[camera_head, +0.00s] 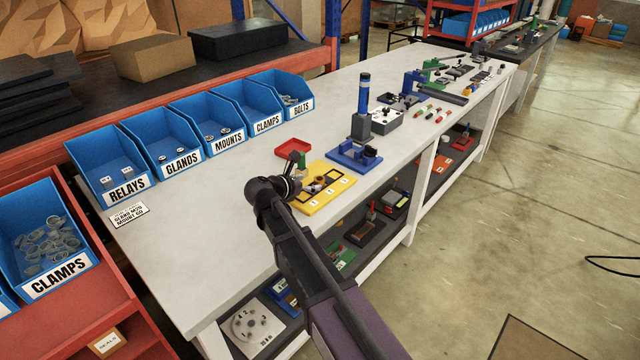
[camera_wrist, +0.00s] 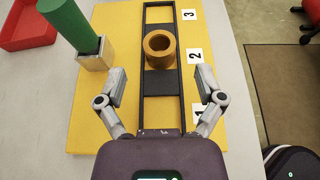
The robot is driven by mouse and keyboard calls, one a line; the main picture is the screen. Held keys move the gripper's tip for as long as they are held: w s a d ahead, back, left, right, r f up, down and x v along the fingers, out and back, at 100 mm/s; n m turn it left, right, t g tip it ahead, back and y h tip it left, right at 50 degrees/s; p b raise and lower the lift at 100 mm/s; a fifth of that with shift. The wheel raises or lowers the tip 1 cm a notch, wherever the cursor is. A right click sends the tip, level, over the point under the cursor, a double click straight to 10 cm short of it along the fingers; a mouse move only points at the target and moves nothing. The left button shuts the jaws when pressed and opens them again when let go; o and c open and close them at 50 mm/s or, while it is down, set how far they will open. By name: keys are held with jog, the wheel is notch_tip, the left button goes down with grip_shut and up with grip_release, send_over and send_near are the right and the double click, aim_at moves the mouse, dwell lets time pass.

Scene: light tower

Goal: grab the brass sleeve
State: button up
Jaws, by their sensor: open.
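The brass sleeve (camera_wrist: 159,49) is a short hollow ring standing upright in a black slotted frame (camera_wrist: 160,112) on a yellow board (camera_wrist: 115,15), beside the label 2. My gripper (camera_wrist: 160,80) is open in the wrist view, its two fingers spread on either side of the black frame. The sleeve is ahead of the fingertips, roughly centred between them, and nothing is held. In the head view my gripper (camera_head: 292,188) is at the left edge of the yellow board (camera_head: 312,206), and the sleeve is too small there to tell clearly.
A green cylinder (camera_wrist: 70,25) stands in a pale square block (camera_wrist: 96,55) left of the sleeve. A red tray (camera_wrist: 28,22) lies beyond the board's left edge. A blue fixture (camera_head: 355,157) with a tall post stands behind the board. Blue bins (camera_head: 185,130) line the table's left side.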

aim_at(316, 180)
jog(key=shift+b+x, duration=0.5)
jog(key=shift+x, duration=1.45)
jog(key=shift+r, duration=0.15)
grip_shut()
